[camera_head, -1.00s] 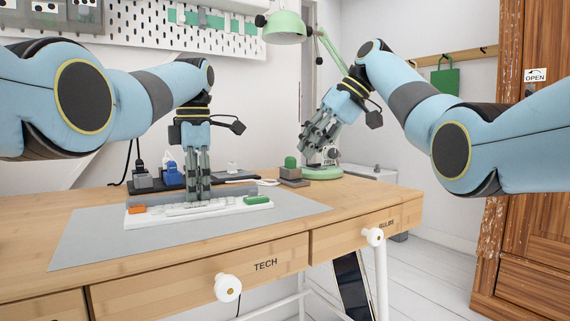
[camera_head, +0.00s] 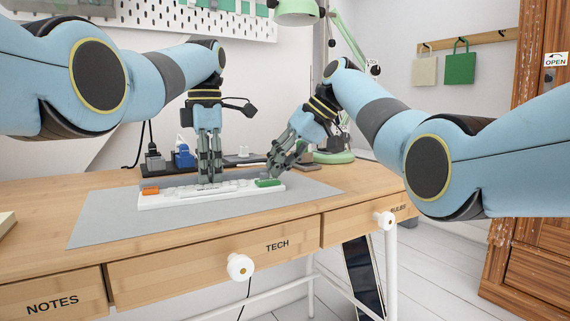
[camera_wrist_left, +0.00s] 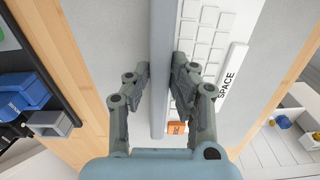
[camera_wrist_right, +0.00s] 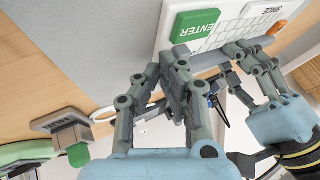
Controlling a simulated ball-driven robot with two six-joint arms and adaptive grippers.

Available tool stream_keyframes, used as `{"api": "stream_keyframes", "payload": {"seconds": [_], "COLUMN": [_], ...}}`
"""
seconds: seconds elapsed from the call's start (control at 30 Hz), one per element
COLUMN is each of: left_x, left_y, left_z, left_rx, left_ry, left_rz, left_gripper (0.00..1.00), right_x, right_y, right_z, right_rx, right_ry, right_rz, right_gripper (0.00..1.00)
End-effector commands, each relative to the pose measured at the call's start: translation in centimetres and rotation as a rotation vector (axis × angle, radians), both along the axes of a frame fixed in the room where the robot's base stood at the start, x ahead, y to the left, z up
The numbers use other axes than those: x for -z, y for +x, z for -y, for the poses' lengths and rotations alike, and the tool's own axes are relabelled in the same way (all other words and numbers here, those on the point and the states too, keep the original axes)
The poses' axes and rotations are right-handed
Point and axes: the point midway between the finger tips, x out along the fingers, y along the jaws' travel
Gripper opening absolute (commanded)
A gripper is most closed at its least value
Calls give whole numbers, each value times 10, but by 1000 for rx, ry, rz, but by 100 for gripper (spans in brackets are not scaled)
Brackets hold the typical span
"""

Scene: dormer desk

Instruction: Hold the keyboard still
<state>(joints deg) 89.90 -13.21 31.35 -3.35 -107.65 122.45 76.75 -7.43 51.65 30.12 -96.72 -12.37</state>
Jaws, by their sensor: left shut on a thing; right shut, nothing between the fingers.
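The keyboard (camera_head: 220,192) is white and lies on the grey desk mat, with an orange key at its left end and a green ENTER key (camera_head: 268,183) at its right end. In the left wrist view its white keys and SPACE key (camera_wrist_left: 231,72) show. My left gripper (camera_head: 210,180) points straight down and is shut on the keyboard's rear part, a grey strip (camera_wrist_left: 160,100) between its fingers. My right gripper (camera_head: 272,174) is shut and empty, tilted, close to the ENTER key. In the right wrist view the ENTER key (camera_wrist_right: 195,26) lies just beyond its fingertips; contact is unclear.
The grey mat (camera_head: 100,220) has free room left of the keyboard. A dark strip with plugs (camera_head: 155,165) stands behind. A green lamp (camera_head: 330,157) stands back right. The desk's front has drawers marked NOTES, TECH (camera_head: 277,246) and BULBS.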

Motion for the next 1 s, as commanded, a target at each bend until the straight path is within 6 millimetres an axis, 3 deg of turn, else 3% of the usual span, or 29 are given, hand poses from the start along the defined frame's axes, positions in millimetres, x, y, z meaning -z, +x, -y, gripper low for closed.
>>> {"api": "stream_keyframes", "payload": {"seconds": [0.2,0.43,0.73,0.87,1.0], "left_x": [0,0,-1,-1,0], "left_y": [0,0,0,0,0], "left_z": [0,0,2,3,3], "left_rx": [0,0,2,3,3], "left_ry": [-1,-1,-3,-4,-4], "left_rz": [0,0,2,3,3], "left_gripper": [0,0,0,0,0], "right_x": [0,0,0,0,0], "right_y": [-1,-10,-11,-8,1], "right_z": [-1,-26,-29,-23,0], "right_rx": [-2,-3,-5,-4,3], "right_ry": [0,2,4,3,-2], "right_rz": [-1,-1,-2,-3,-2], "right_gripper": [0,0,0,0,0]}}
